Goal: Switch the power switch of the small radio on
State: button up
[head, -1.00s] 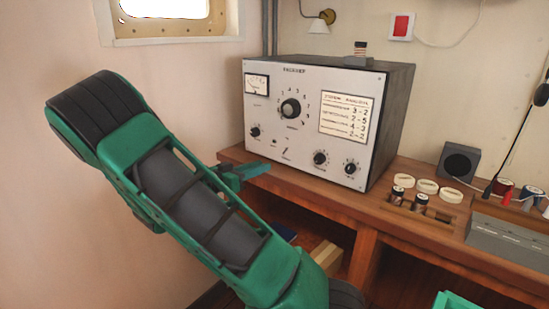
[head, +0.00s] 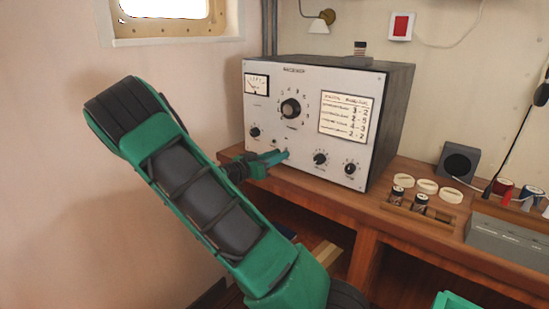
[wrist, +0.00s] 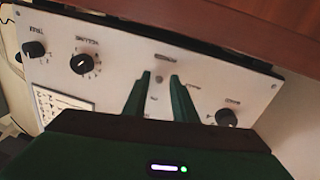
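The radio (head: 308,82) is a dark box with a white front panel of knobs, a meter and a label card. It stands on the wooden desk at centre. Its panel also shows in the wrist view (wrist: 120,60), turned around. A small switch (wrist: 159,79) on the panel shows between my fingertips there; its on or off position is too small to tell. My gripper (head: 286,155) is at the lower middle of the panel, with the fingers parted and pointing at it. In the wrist view my gripper (wrist: 160,77) has a finger on each side of the switch; contact is unclear.
Knobs (head: 320,158) sit close right of my gripper. The desk (head: 325,192) edge runs below it. Batteries (head: 419,203), pale round lids (head: 427,186), a speaker (head: 459,165) and a grey box (head: 508,240) stand on the right. The wall is close on the left.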

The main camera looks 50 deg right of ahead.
grip_shut()
jog(key=shift+r+y, duration=0.2)
jog(key=shift+y, duration=0.1)
jog(key=r+y, duration=0.1)
jog(key=y, duration=0.2)
jog(key=shift+w+d+r+n+y, duration=0.1)
jog(key=shift+r+n+y, duration=0.2)
jog(key=shift+r+y, duration=0.1)
jog(key=shift+d+r+y, duration=0.15)
jog(key=shift+r+y, duration=0.15)
jog(key=shift+y, duration=0.55)
jog(key=shift+d+r+y, duration=0.1)
jog(key=shift+r+y, duration=0.15)
jog(key=shift+y, duration=0.55)
jog(key=shift+d+r+y, duration=0.15)
jog(key=shift+r+y, duration=0.15)
jog(key=shift+y, duration=0.55)
jog(key=shift+w, duration=0.1)
